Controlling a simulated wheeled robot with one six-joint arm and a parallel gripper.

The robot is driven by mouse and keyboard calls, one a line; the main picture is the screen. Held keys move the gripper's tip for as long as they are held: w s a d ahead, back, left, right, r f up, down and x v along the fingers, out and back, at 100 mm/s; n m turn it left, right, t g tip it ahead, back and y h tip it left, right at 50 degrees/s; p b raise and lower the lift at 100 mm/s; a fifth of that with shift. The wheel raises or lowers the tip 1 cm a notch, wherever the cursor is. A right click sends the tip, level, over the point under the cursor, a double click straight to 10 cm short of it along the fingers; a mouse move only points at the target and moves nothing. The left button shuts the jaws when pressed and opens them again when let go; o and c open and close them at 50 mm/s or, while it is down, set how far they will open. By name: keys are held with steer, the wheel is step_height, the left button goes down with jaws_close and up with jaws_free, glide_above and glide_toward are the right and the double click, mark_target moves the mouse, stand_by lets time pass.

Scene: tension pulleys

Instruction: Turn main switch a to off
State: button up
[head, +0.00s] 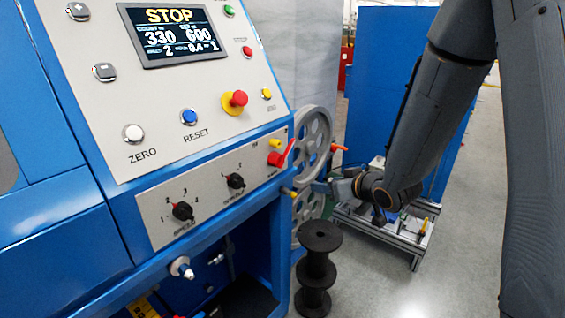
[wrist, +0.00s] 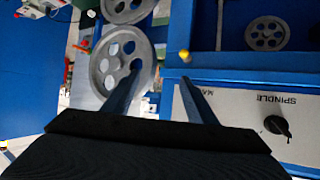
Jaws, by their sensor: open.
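Main switch a (head: 281,155) is a red rotary switch with a raised red handle, at the right end of the lower grey panel on the blue machine. In the head view its handle slants up to the right. My gripper (head: 318,186) is to the right of the panel and a little lower than the switch, apart from it. In the wrist view the open, empty fingers (wrist: 160,76) point toward the pulleys and the panel edge. There the panel appears upside down, its "MA" label partly covered by the right finger; the red switch cannot be made out.
Grey spoked pulleys (head: 313,140) stand just behind my gripper. An orange-red knob (head: 339,149) sticks out there. The spindle knob (head: 235,181) and speed knob (head: 182,211) are left of the switch. A black spool (head: 318,262) stands below. The display (head: 170,35) reads STOP.

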mark_target(283, 163)
steer(key=w+a+r+n+y, duration=0.1)
steer(key=a+y, duration=0.1)
steer(key=a, duration=0.2)
steer(key=w+a+r+y+p, duration=0.1)
steer(key=a+r+y, duration=0.1)
steer(key=a, duration=0.3)
steer(key=w+a+r+n+y, duration=0.1)
steer(key=w+a+r+y, duration=0.1)
steer(key=a+y, duration=0.2)
steer(key=shift+a+n+t+p, duration=0.25)
steer(key=shift+n+t+p, duration=0.05)
steer(key=shift+t, duration=0.1)
steer(key=shift+f, duration=0.1)
jaws_close()
